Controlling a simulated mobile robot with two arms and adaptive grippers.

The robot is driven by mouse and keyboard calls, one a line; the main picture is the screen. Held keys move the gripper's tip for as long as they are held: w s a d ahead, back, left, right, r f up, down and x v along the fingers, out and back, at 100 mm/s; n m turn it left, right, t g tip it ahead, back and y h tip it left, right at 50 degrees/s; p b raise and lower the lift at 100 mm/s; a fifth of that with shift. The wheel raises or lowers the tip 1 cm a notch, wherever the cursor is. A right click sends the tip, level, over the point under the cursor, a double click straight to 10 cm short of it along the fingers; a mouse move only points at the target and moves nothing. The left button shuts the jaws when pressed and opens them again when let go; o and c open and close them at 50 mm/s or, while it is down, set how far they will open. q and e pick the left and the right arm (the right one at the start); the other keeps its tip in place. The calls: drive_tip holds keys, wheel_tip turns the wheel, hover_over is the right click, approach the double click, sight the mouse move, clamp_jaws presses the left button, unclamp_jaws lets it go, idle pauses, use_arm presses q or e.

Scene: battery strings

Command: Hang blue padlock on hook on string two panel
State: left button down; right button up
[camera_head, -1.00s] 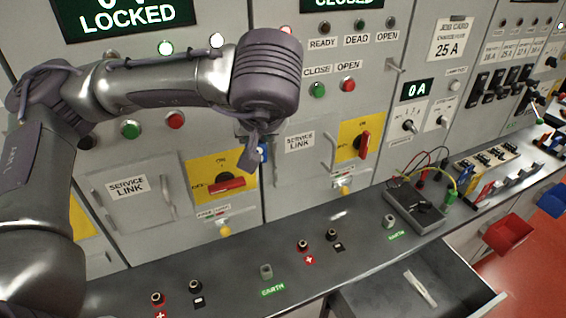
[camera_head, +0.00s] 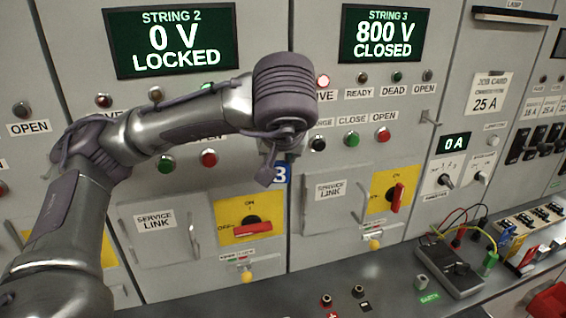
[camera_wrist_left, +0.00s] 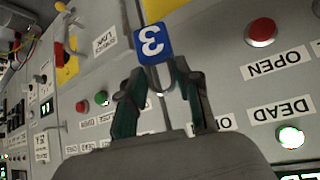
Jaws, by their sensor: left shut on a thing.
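The string 2 panel (camera_head: 80,105) is under the display reading 0 V LOCKED. Its hook is not clear in the head view, where my arm covers that area. My right gripper is out of view.
A similar hook (camera_head: 428,118) sticks out on the string 3 panel. A red rotary handle (camera_head: 252,228) on yellow is below my gripper. The bench (camera_head: 290,295) along the panels carries terminals and a grey meter (camera_head: 450,268) with cables.

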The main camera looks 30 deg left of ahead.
use_arm(q)
drive_tip(key=shift+w+a+f+b, duration=0.25)
drive_tip(key=shift+w+a+b, duration=0.45)
drive_tip(key=shift+a, duration=0.1)
drive_tip(key=shift+w+a+r, duration=0.15)
drive_tip(key=shift+a, duration=0.05)
drive_tip(key=shift+w+a+f, duration=0.2)
drive_tip(key=shift+w+a, duration=0.3)
drive_tip(key=shift+a, duration=0.1)
drive_tip(key=shift+w+a+f, duration=0.15)
drive_tip(key=shift+w+a, duration=0.35)
drive_tip(key=shift+a, duration=0.05)
drive_tip(key=c, duration=0.7)
unclamp_jaws()
drive_tip(key=shift+d+r, duration=0.1)
